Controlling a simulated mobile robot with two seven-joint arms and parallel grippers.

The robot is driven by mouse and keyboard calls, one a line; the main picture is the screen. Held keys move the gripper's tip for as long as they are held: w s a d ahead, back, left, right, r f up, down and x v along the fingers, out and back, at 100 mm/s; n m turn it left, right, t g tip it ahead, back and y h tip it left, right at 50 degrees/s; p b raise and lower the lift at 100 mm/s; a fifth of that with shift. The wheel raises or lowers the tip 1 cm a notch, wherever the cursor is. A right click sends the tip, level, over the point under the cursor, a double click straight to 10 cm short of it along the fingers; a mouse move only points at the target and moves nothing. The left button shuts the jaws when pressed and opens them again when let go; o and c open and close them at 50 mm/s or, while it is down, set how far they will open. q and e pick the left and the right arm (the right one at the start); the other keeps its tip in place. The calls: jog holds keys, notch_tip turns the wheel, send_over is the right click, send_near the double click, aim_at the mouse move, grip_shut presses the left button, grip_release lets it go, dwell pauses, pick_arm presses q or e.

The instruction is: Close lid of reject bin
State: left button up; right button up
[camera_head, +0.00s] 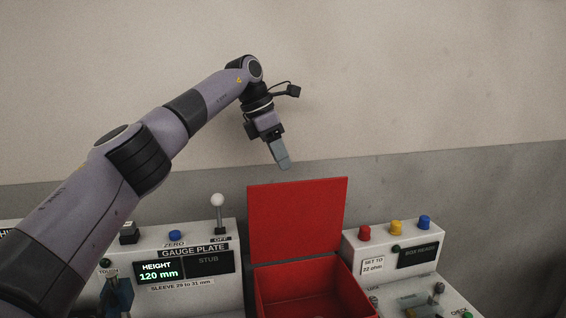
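The reject bin (348,280) is a red open box at the lower middle of the head view, between two white consoles. Its red lid (297,220) stands up at the back edge, raised well open. My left gripper (284,165) is above the lid's top edge, pointing down, with a visible gap between its fingertips and the lid in the picture. Its fingers look close together, seen from the side, so I cannot tell whether they are open or shut. Nothing shows held in it. My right gripper is not in view.
The gauge plate console (215,285) stands left of the bin, with a white-knobbed lever (218,202) sticking up. The right console (400,262) has red, yellow and blue buttons. A bare wall (420,90) is behind. The space above the bin is clear.

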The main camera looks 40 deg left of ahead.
pick_arm(q)
jog(key=shift+v, duration=1.45)
jog(key=shift+s+d, duration=0.1)
jog(key=shift+s+d+f, duration=0.1)
jog(key=shift+d+f, duration=0.35)
jog(key=shift+f, duration=0.05)
jog(key=x, duration=0.5)
jog(key=shift+f, duration=0.3)
jog(key=shift+w+d+f, duration=0.2)
jog(key=shift+w+f, duration=0.15)
jog(key=shift+f, duration=0.25)
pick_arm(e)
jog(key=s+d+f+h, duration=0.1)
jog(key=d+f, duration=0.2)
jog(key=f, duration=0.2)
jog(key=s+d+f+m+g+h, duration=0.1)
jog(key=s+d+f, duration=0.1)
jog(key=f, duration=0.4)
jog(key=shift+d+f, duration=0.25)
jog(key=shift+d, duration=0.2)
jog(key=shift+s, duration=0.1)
pick_arm(q)
grip_shut()
